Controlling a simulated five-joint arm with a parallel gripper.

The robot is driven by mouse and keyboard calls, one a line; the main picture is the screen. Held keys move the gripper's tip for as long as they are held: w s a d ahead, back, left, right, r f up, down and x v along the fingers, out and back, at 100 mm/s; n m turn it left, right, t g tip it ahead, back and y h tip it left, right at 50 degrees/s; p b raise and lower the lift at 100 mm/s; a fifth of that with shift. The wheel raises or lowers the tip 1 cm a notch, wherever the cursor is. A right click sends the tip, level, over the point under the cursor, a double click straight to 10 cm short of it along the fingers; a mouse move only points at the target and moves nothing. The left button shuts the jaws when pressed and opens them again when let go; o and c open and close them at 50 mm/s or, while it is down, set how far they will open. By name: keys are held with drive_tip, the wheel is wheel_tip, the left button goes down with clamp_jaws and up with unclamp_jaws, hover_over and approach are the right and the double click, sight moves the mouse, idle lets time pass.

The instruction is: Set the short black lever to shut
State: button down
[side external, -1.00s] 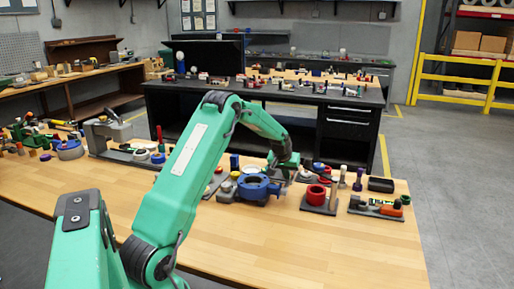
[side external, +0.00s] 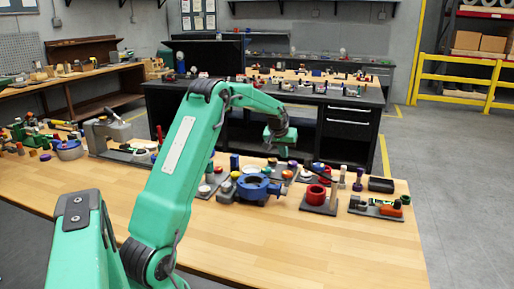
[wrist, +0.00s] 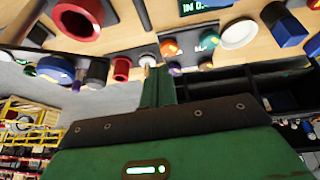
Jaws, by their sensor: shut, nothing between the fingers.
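My gripper (side external: 283,152) is raised above the far part of the wooden bench, beyond and above the blue round valve body (side external: 254,186). In the wrist view its green fingers (wrist: 152,68) are together and hold nothing. A black bar (wrist: 143,14) also shows at the top of the wrist view, apart from the fingers. The lever's setting cannot be read at this size.
A red ring-shaped part (side external: 316,194) stands on a grey plate right of the valve body. Several knobs and buttons crowd the bench's far edge. The front of the wooden bench (side external: 330,240) is clear.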

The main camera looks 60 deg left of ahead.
drive_tip(key=r, duration=0.4)
drive_tip(key=shift+s+r, duration=0.3)
drive_tip(key=shift+r, duration=0.05)
drive_tip(key=s+d+r+m+t+h, duration=0.15)
drive_tip(key=s+d+r, duration=0.35)
drive_tip(key=d, duration=0.6)
drive_tip(key=s+d+r+m+g, duration=0.1)
drive_tip(key=s+d+r+m, duration=0.25)
drive_tip(key=d, duration=0.85)
drive_tip(key=s+d+f+m, duration=0.2)
drive_tip(key=s+d, duration=0.5)
drive_tip(key=s, duration=0.3)
drive_tip(key=s+d+f+m+h, duration=0.1)
drive_tip(key=s+d+f, duration=0.1)
drive_tip(key=s+d, duration=0.5)
drive_tip(key=s+t, duration=0.1)
drive_tip(key=s, duration=0.1)
drive_tip(key=shift+s+m, duration=0.4)
